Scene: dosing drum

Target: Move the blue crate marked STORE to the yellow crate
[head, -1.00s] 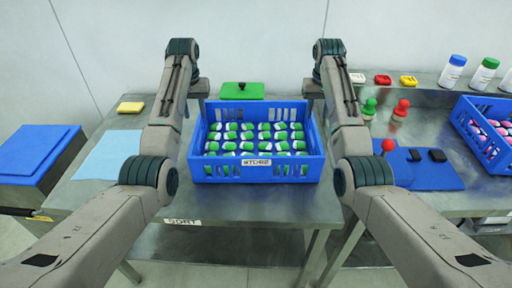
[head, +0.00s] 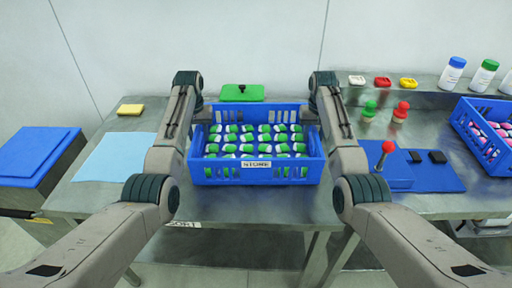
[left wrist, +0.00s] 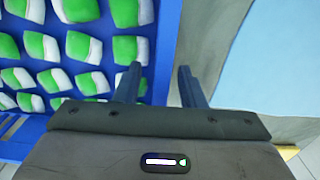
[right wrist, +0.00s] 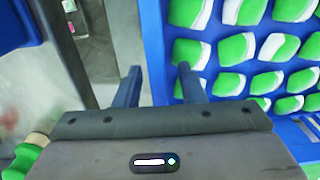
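The blue crate marked STORE (head: 257,173) sits on the metal table in the head view, full of green-and-white packs. My left gripper (head: 203,115) is at its left side wall. In the left wrist view the fingers (left wrist: 158,85) are apart, one on each side of the crate's wall (left wrist: 160,60). My right gripper (head: 308,114) is at the right side wall. In the right wrist view its fingers (right wrist: 160,85) are also apart, with the crate's wall (right wrist: 153,50) between them. Contact cannot be told. No yellow crate is in view.
A green board (head: 242,93) lies behind the crate. A light-blue mat (head: 110,157) and yellow block (head: 130,107) are left. A blue panel with a red-knobbed lever (head: 388,150) is right, beyond it another blue crate (head: 476,141) with pink packs.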

